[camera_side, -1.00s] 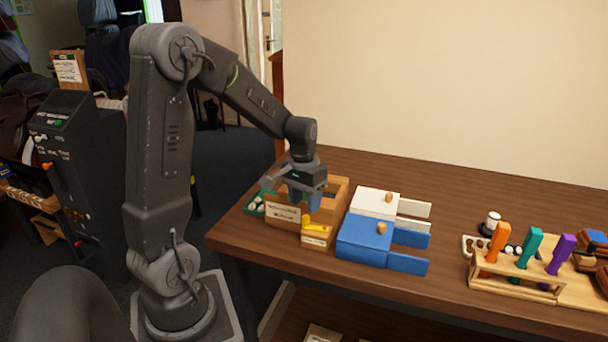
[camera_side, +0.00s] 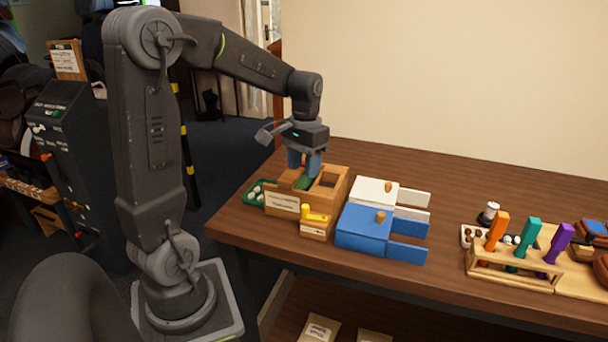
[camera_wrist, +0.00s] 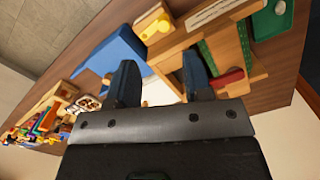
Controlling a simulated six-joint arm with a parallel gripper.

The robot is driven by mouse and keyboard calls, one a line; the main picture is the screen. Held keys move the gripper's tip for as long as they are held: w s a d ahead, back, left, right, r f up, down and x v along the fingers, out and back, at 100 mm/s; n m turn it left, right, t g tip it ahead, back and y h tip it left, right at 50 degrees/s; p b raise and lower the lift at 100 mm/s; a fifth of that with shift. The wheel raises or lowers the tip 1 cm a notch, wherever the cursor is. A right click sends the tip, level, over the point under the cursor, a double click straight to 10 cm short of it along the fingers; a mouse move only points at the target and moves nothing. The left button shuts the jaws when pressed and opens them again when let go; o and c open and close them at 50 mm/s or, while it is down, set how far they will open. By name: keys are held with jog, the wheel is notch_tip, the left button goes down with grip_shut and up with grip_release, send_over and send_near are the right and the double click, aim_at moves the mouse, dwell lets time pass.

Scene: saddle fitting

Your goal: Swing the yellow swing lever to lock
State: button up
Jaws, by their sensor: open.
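The yellow swing lever (camera_side: 315,216) sits on a small wooden block at the front of the wooden box (camera_side: 284,203). It also shows in the wrist view (camera_wrist: 157,27), near the top beside the blue box. My gripper (camera_side: 304,171) is above the back part of the wooden box, behind the lever and apart from it. In the wrist view its two blue fingers are spread with a clear gap between them (camera_wrist: 160,85), and nothing is held. A green piece (camera_side: 305,183) shows inside the wooden box under the fingers.
A blue box (camera_side: 362,230) and a white box (camera_side: 374,198), both with wooden knobs, stand right of the wooden box. A green tray (camera_side: 256,194) with white pieces is at its left. A rack with coloured handles (camera_side: 517,277) stands farther right. Bare table lies between.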

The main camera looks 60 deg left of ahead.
jog(key=s+d+f+m+g+y, duration=0.2)
jog(key=d+f+m+g, duration=0.2)
jog(key=d+f, duration=0.15)
jog(key=m+t+y, duration=1)
jog(key=m+y, duration=0.6)
jog(key=m, duration=0.5)
send_near(306, 209)
jog(key=x, duration=1)
grip_shut()
jog(key=shift+w+a+m+t+h, duration=0.15)
jog(key=shift+a+m+t+h, duration=0.15)
jog(key=shift+m+t+h, duration=0.45)
